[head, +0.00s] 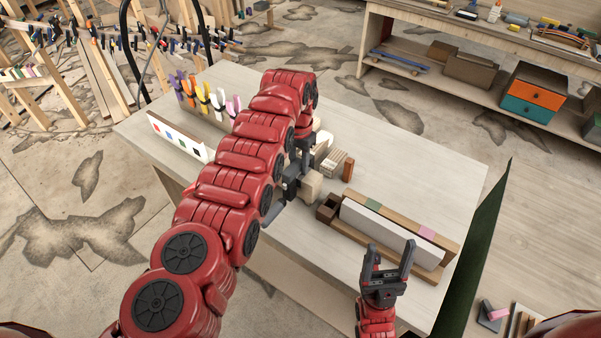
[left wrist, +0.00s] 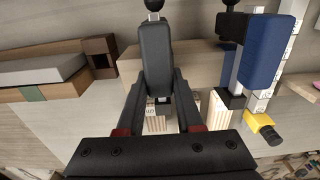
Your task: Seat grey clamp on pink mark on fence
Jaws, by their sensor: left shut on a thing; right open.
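The fence (head: 400,226) lies at the right of the table, with a white face and a wooden top. Its top carries a green mark (head: 371,203) and, further right, the pink mark (head: 427,232). In the left wrist view the fence (left wrist: 45,72) shows at the left. My left gripper (left wrist: 158,122) is shut on the grey clamp (left wrist: 157,55), left of the fence in the head view. In the head view my arm partly hides the clamp and fingers. My right gripper (head: 390,258) is open and empty, in front of the fence.
A blue clamp (left wrist: 265,52) is close beside the grey one. Pale blocks (head: 311,187) and a dark open box (head: 327,208) stand between the left gripper and fence. Coloured clamps (head: 205,98) stand at the back left behind a white panel (head: 178,137). The table's back right is clear.

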